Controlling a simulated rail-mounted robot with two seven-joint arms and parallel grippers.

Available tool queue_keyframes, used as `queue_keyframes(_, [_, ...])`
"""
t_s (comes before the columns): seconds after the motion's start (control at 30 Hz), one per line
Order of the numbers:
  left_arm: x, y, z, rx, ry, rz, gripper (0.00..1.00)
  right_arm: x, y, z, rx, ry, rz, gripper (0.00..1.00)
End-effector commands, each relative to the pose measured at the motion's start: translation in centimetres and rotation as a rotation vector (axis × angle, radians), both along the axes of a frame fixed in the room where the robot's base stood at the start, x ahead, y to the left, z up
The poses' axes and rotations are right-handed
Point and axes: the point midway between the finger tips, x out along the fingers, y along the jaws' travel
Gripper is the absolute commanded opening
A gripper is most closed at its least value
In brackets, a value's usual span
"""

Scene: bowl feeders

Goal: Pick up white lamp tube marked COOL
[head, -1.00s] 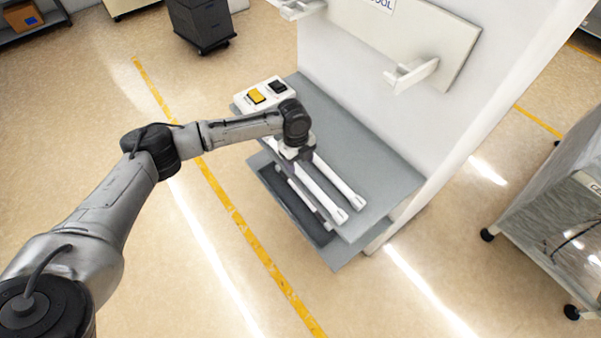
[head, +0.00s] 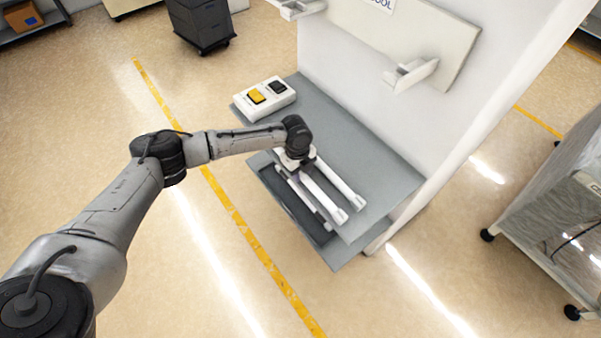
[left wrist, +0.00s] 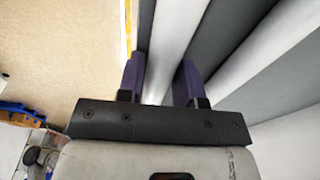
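Two white lamp tubes lie side by side on the grey bench top (head: 375,160) in the head view: a left one (head: 323,197) and a right one (head: 340,183). No marking can be read on either. My left gripper (head: 297,163) is low over their far ends, and its fingers are hidden there. In the left wrist view its two purple fingers (left wrist: 160,85) are apart, with a white tube (left wrist: 174,38) running between them. A second white tube (left wrist: 250,35) lies to the right. My right gripper is not in view.
A control box (head: 264,98) with a yellow and a black button stands at the bench's far end. A panel (head: 425,35) with a COOL label and white brackets (head: 410,74) is on the wall above. A dark lower tray (head: 290,205) is below the bench edge.

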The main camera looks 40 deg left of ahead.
Motion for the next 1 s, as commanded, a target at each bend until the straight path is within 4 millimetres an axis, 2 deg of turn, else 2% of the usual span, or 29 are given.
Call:
queue_keyframes(0.07, [0.0,0.0,0.0,0.000,0.000,0.000,0.26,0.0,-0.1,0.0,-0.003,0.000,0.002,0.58])
queue_keyframes(0.3, [0.0,0.0,0.0,0.000,0.000,0.000,0.03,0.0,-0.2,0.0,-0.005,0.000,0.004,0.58])
queue_keyframes(0.67, [0.0,0.0,0.5,0.000,-0.001,0.000,0.02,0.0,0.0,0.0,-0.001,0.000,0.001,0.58])
queue_keyframes(0.77, [0.0,0.0,1.4,-0.001,-0.002,-0.001,0.02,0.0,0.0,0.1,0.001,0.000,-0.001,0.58])
queue_keyframes(0.93, [0.1,0.0,4.1,-0.001,-0.003,0.000,0.02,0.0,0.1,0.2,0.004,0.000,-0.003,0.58])
queue_keyframes(1.0, [-0.9,-0.4,4.8,-0.001,0.000,-0.003,0.02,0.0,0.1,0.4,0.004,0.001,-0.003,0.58])
